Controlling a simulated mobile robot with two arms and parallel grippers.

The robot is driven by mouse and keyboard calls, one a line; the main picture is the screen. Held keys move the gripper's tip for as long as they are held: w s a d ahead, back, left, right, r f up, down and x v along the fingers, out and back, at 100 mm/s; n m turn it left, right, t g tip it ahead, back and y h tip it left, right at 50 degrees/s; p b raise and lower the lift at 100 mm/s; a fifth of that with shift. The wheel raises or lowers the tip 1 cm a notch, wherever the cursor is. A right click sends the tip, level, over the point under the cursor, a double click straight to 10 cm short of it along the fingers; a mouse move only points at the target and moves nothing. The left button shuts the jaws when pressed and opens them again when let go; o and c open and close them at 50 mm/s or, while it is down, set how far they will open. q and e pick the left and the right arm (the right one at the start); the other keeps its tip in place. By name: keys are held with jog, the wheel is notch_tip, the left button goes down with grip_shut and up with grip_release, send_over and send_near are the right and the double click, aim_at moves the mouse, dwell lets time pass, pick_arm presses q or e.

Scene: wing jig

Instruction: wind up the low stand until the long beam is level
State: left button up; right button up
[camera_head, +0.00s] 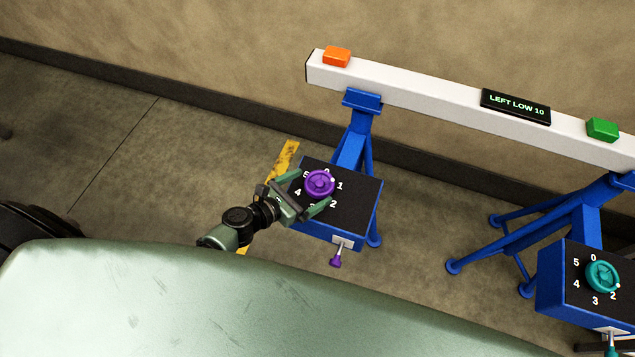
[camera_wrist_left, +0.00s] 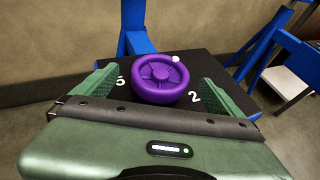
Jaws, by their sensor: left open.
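The long white beam (camera_head: 420,97) rests on two blue stands. Its display (camera_head: 516,105) reads "LEFT LOW 10". An orange block (camera_head: 337,56) sits at its left end and a green block (camera_head: 602,130) further right. The left stand (camera_head: 350,150) carries a black dial box with a purple handwheel (camera_head: 320,183); its white mark points toward 1. My left gripper (camera_head: 302,193) is open, with its fingers either side of the purple wheel. In the left wrist view the wheel (camera_wrist_left: 160,80) lies between the fingers, apart from both. My right gripper is not in view.
The right stand (camera_head: 585,220) has a teal handwheel (camera_head: 602,277) with its mark near 2. A purple knob (camera_head: 336,260) sticks out below the left dial box. A wall runs behind the beam. Floor is clear between the stands.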

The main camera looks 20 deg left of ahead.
aim_at(314, 181)
pick_arm(q)
jog(key=shift+x, duration=1.85)
jog(key=c, duration=1.4)
jog(key=shift+m+h+b, duration=0.3)
jog(key=shift+h+b, duration=0.05)
jog(key=shift+h, duration=0.05)
jog(key=shift+w+a+f+m+g+h+b, duration=0.1)
jog(key=shift+a+f+m+g+h+b, duration=0.05)
jog(key=shift+m+g+h+b, duration=0.7)
jog(key=m+g+h+b, duration=0.2)
jog(key=m+g+b, duration=0.1)
jog(key=b, duration=0.1)
jog(key=m+g+h+b, duration=0.2)
jog(key=m+g+b, duration=0.1)
jog(key=m+b, duration=0.1)
jog(key=shift+w+g, duration=0.25)
jog(key=shift+g, duration=0.1)
jog(key=shift+m+g+h+b, duration=0.35)
jog(key=shift+m+g+b, duration=1)
jog(key=shift+g+b, duration=0.15)
